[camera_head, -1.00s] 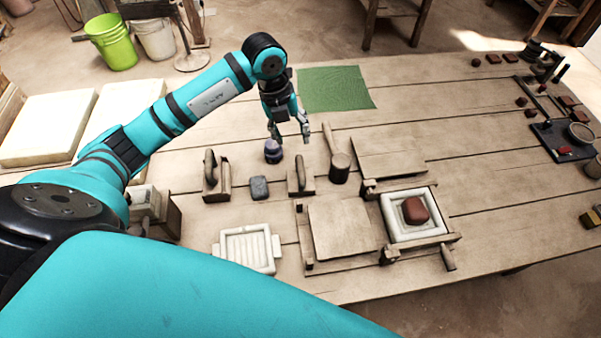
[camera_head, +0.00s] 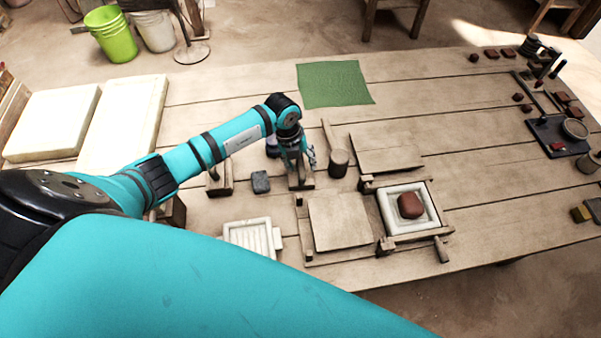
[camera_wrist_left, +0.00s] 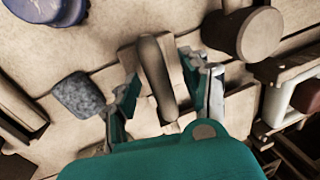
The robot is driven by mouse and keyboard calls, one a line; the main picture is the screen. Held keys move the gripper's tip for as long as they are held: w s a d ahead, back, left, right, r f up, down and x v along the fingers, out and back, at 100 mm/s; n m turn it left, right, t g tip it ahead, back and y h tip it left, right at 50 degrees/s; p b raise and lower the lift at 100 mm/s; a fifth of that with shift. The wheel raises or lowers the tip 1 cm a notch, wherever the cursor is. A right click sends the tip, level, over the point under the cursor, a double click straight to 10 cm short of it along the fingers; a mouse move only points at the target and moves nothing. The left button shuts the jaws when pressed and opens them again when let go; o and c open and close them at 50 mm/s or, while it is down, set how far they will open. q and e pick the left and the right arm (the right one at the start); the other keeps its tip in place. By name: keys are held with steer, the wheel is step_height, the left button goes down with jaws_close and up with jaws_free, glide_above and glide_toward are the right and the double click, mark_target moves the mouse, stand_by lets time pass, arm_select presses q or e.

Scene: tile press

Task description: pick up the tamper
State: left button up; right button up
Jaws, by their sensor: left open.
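The tamper (camera_head: 300,183), a wooden block with an upright handle, stands on the table, its upper part mostly hidden by my left gripper in the head view. My left gripper (camera_head: 301,166) is directly over it and open. In the left wrist view the rounded handle of the tamper (camera_wrist_left: 156,72) lies between the two spread fingers of my left gripper (camera_wrist_left: 166,88), with gaps on both sides. My right gripper is not in view.
A wooden mallet (camera_head: 338,164) lies close to the right of the tamper, and a grey block (camera_head: 261,183) sits to its left. Another handled wooden tool (camera_head: 219,184) stands further left. A wooden press frame (camera_head: 339,222) and a white ribbed tray (camera_head: 250,236) are in front.

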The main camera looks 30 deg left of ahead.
arm_select(q)
steer(key=shift+f, duration=0.1)
steer(key=shift+c, duration=0.3)
jaws_close()
steer(key=shift+w, duration=0.1)
stand_by(0.3)
